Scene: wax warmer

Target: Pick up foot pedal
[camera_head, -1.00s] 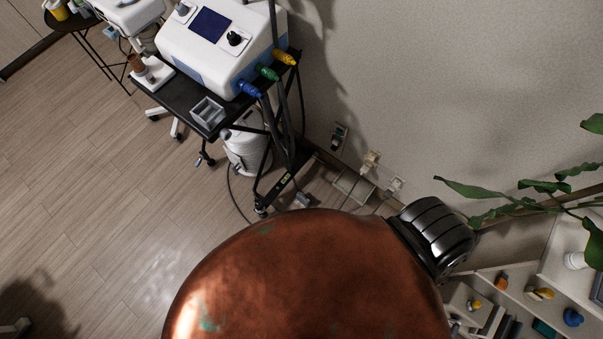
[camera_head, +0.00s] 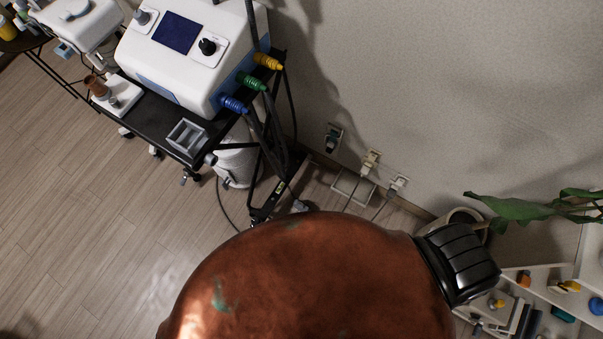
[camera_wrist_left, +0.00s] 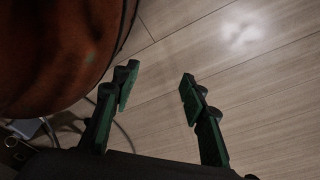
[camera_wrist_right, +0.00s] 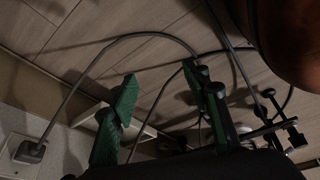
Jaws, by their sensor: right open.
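I cannot make out the foot pedal for certain. A small grey item (camera_head: 301,206) lies on the floor by the cart's base in the head view, partly hidden by my copper body; I cannot tell if it is the pedal. My left gripper (camera_wrist_left: 157,82) is open and empty above bare floor in the left wrist view. My right gripper (camera_wrist_right: 158,88) is open in the right wrist view, with nothing gripped between its green fingers; cables and floor show behind them. Neither gripper shows in the head view.
A black cart (camera_head: 160,128) carries a white machine (camera_head: 182,58) with blue, green and yellow plugs. A white canister (camera_head: 236,162) stands beneath. Cables (camera_wrist_right: 132,40) loop over the floor near the wall outlets (camera_head: 371,162). A shelf (camera_head: 560,296) and plant stand right. The left floor is clear.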

